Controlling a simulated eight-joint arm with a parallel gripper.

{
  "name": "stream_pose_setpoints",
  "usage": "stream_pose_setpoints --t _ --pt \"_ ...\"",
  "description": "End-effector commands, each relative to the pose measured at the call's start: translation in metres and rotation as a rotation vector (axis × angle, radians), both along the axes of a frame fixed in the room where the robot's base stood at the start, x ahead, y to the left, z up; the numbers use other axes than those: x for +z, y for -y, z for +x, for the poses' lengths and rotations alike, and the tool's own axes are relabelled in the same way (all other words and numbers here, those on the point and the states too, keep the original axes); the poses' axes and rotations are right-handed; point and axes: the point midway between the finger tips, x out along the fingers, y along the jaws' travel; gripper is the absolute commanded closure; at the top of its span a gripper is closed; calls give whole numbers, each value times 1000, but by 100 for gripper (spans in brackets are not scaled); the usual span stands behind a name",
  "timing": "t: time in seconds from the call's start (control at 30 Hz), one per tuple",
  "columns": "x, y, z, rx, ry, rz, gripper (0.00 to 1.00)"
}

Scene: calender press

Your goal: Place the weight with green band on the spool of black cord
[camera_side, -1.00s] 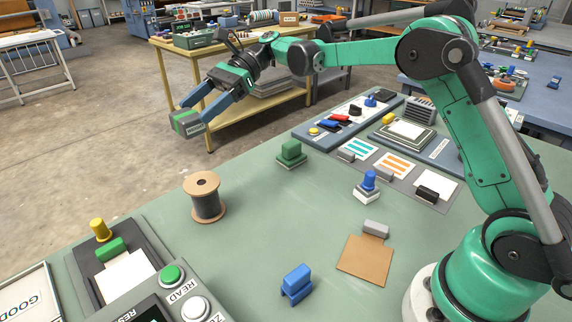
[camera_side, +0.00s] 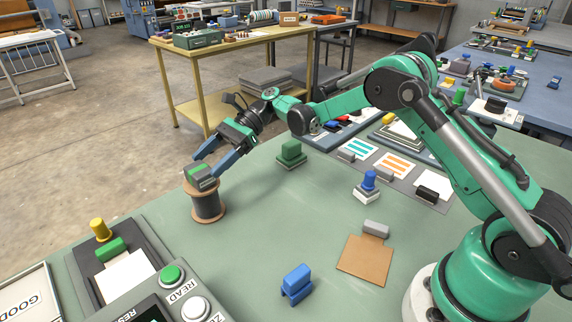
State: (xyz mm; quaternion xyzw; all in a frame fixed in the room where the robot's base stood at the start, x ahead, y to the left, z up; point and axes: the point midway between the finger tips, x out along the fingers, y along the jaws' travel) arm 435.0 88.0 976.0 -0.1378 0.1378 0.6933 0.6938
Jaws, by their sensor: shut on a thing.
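The weight with green band (camera_side: 201,177) is a grey block with a green stripe. My gripper (camera_side: 203,174) is shut on it, its blue fingers on either side. The weight is at the top of the spool of black cord (camera_side: 207,204), covering much of its upper flange. I cannot tell whether it touches the spool or hangs just above it. The spool stands upright on the green table, with tan flanges and dark cord between them.
A green block on a base (camera_side: 291,154) stands right of the spool. A blue-knobbed piece (camera_side: 368,185), a brown sheet (camera_side: 365,259) and a blue clip (camera_side: 297,284) lie further right. A panel with a green button (camera_side: 172,274) is at the front left. The table around the spool is clear.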

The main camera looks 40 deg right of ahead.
Motion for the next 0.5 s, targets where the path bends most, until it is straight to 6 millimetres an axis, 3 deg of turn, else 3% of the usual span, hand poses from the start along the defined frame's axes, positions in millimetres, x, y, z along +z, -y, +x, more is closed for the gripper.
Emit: stream_pose_setpoints --t 0.03,0.07,0.17,0.5 --pt "-1 0 0 0 0 2 100" --pt "-2 0 0 0 0 0 29" --pt "-2 0 0 0 0 0 1" --pt "1 0 0 0 0 0 1"
